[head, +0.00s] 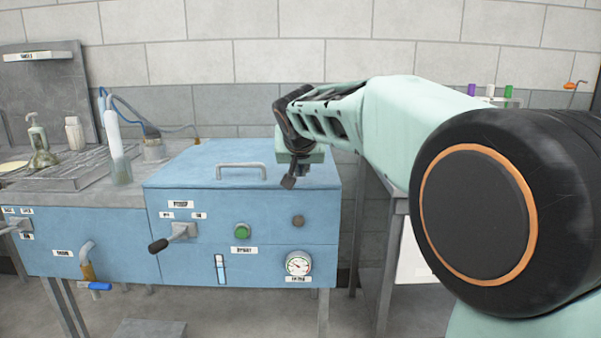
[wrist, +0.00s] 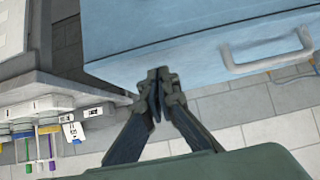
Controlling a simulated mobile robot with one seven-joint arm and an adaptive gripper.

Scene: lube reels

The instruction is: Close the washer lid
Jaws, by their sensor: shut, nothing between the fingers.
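The blue washer lid (head: 200,165) lies flat on top of the blue washer cabinet (head: 270,262) in the head view, with no gap that I can make out. Its grey bar handle (head: 241,166) stands on the lid. In the wrist view the lid (wrist: 180,30) fills the top, with its handle (wrist: 268,55) at the right. My gripper (head: 288,183) is over the right part of the lid in the head view, to the right of the handle. In the wrist view my gripper (wrist: 157,92) is shut and empty, by the lid's edge. I cannot tell whether it touches.
A grey lever (head: 172,238), a green button (head: 242,231) and a gauge (head: 298,263) are on the washer front. Left is a sink counter (head: 60,175) with bottles and a blue hose. Right is a rack with coloured caps (head: 490,91). A wall stands behind.

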